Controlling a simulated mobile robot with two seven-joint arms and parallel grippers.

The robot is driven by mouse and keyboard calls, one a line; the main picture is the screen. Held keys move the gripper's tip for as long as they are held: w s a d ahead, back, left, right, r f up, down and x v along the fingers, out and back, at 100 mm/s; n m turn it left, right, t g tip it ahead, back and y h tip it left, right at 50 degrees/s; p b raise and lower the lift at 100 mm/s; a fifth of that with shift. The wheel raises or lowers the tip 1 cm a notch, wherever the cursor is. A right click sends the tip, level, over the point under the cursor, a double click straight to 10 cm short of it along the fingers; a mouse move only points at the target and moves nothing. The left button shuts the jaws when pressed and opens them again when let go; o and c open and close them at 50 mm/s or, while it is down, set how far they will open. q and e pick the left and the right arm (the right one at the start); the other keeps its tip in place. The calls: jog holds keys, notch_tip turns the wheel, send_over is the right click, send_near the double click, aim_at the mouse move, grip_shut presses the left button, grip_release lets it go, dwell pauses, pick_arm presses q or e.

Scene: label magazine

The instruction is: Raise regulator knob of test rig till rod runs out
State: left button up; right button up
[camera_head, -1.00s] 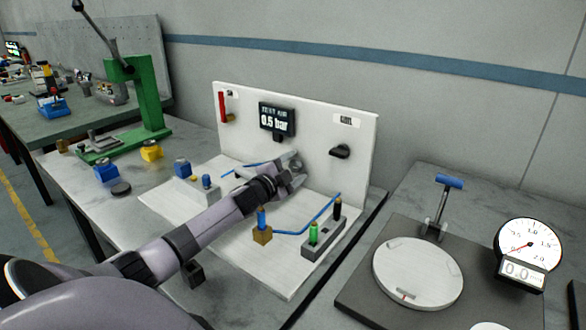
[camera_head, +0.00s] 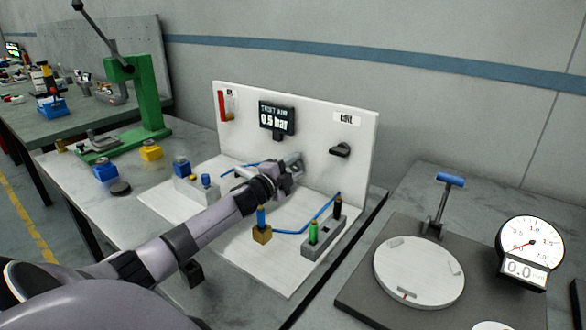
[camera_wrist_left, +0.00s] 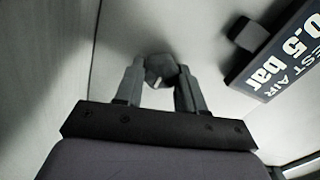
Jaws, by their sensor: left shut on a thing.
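The test rig is a white upright panel (camera_head: 313,110) on a white base. Its dark display (camera_head: 277,118) reads "TEST AIR 0.5 bar"; the display also shows at the right of the left wrist view (camera_wrist_left: 280,62). The regulator knob, a small grey faceted piece (camera_wrist_left: 160,69), sits on the panel between the fingertips of my left gripper (camera_wrist_left: 160,78). My left gripper (camera_head: 292,163) is shut on it, with the arm reaching in from the lower left. In the head view the gripper hides the knob. I cannot make out the rod. My right gripper is out of view.
A black fitting (camera_head: 340,150) sticks out of the panel under a "CYL" label (camera_head: 346,119). A blue tube (camera_head: 290,232) runs over the base near a grey block (camera_head: 323,240) with green and black plugs. A green press (camera_head: 150,90) stands left, a dial gauge (camera_head: 529,243) right.

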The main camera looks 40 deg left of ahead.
pick_arm(q)
jog(key=o, duration=1.1)
jog(key=shift+c, duration=0.2)
jog(key=shift+s+d, duration=0.2)
jog(key=shift+s, duration=1.6)
jog(key=shift+s+d, duration=0.2)
jog(key=shift+s, duration=1.6)
